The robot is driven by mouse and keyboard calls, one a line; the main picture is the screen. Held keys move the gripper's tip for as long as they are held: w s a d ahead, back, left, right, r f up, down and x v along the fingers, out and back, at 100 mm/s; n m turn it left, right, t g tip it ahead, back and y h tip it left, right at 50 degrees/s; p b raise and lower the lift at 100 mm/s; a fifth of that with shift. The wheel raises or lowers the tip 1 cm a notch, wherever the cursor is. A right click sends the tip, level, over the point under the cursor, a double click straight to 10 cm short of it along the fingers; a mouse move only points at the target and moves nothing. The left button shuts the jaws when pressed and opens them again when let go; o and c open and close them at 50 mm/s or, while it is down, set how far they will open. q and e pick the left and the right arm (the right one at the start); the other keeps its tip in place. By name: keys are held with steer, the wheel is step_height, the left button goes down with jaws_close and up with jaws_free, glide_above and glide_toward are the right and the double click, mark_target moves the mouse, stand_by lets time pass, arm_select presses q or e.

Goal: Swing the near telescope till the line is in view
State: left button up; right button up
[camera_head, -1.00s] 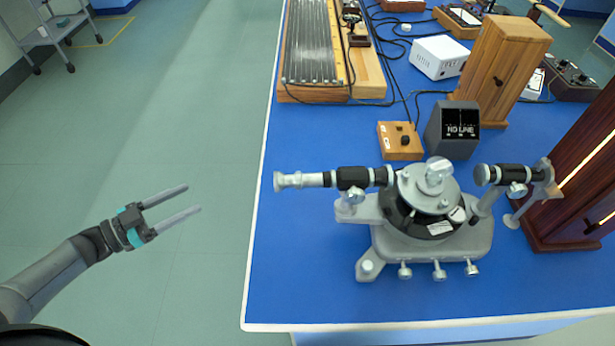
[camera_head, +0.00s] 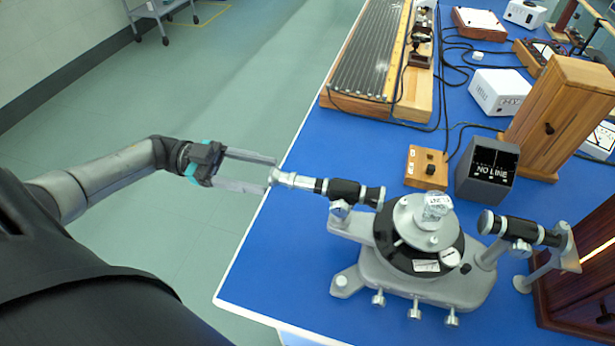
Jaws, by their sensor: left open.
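The near spectrometer (camera_head: 420,250) stands on the blue bench, with a glass prism (camera_head: 437,207) on its round table. Its telescope (camera_head: 325,188) points left, its silver eyepiece end reaching the bench's left edge. My left gripper (camera_head: 272,174) is open, its two fingers at either side of the eyepiece end; I cannot tell if they touch it. The collimator (camera_head: 518,230) is on the right, facing a dark wooden lamp housing (camera_head: 585,265) with a lit slit. My right gripper is not in view.
A wooden control box (camera_head: 426,167) with a knob sits behind the telescope. A light wooden cabinet (camera_head: 560,115), a white box (camera_head: 499,91) and a long ribbed apparatus (camera_head: 368,50) stand farther back, with black cables between.

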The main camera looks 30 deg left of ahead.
mark_target(306, 184)
arm_select(q)
steer(key=p+x, duration=0.1)
steer(key=x, duration=0.8)
steer(key=shift+w+d, duration=0.1)
steer(key=shift+d, duration=0.1)
steer(key=shift+c, duration=0.4)
steer(key=shift+f, duration=0.1)
jaws_close()
stand_by(0.5)
